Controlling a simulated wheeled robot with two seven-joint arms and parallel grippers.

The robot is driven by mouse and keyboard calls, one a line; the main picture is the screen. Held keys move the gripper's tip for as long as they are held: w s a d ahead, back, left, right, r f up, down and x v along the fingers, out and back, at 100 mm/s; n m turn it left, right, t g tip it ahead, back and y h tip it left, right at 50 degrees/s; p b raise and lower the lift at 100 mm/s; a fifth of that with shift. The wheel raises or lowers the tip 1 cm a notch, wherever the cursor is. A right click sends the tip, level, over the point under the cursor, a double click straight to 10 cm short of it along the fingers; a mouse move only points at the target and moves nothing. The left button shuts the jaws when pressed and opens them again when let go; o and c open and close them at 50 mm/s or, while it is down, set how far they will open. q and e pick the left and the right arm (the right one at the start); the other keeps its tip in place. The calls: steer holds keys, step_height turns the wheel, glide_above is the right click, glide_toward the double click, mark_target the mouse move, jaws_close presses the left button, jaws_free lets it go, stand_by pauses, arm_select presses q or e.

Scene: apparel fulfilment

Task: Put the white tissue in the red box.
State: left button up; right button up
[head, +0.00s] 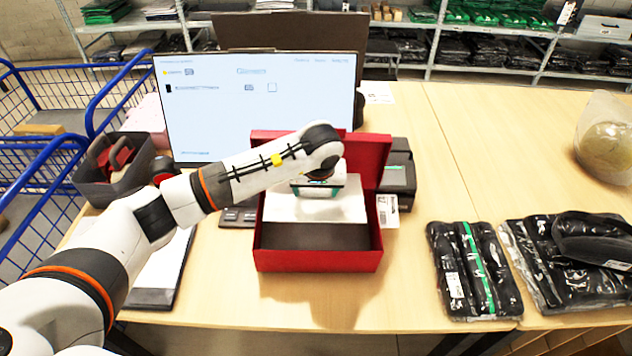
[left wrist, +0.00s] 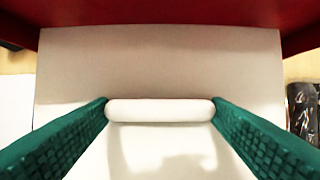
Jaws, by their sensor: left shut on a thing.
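The red box (head: 318,262) stands open on the table in front of the monitor, its lid raised at the back. The white tissue (head: 345,208) is over the rear part of the box's inside; the dark front part of the inside shows bare. My left gripper (head: 318,188) is above the box, shut on the tissue. In the left wrist view the green fingers (left wrist: 160,112) pinch a rolled white fold, and the flat tissue (left wrist: 160,60) spreads toward the red box wall (left wrist: 160,12). Whether the tissue touches the box floor is hidden. My right gripper is not in view.
The monitor (head: 255,100) stands behind the box. A black printer-like device (head: 398,175) is close to its right. A grey bin (head: 115,170) is at the left. Black bagged garments (head: 470,270) lie at the front right. The table between box and garments is clear.

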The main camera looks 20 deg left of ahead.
mark_target(317, 198)
arm_select(q)
steer(key=shift+w, duration=0.25)
steer(key=f+b, duration=0.2)
steer(key=f, duration=0.1)
steer(key=shift+s+d, duration=0.15)
steer(key=shift+s, duration=0.2)
step_height(317, 198, down, 12)
steer(key=b, duration=0.9)
steer(key=shift+w+r+b, duration=0.1)
steer(key=shift+w+b, duration=0.05)
steer(key=shift+b, duration=0.15)
steer(key=shift+f+b, duration=0.65)
steer(key=shift+f, duration=0.05)
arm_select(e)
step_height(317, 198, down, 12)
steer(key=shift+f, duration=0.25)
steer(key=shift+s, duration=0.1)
arm_select(q)
steer(key=o, duration=1)
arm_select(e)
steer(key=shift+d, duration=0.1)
arm_select(q)
steer(key=shift+o, duration=0.5)
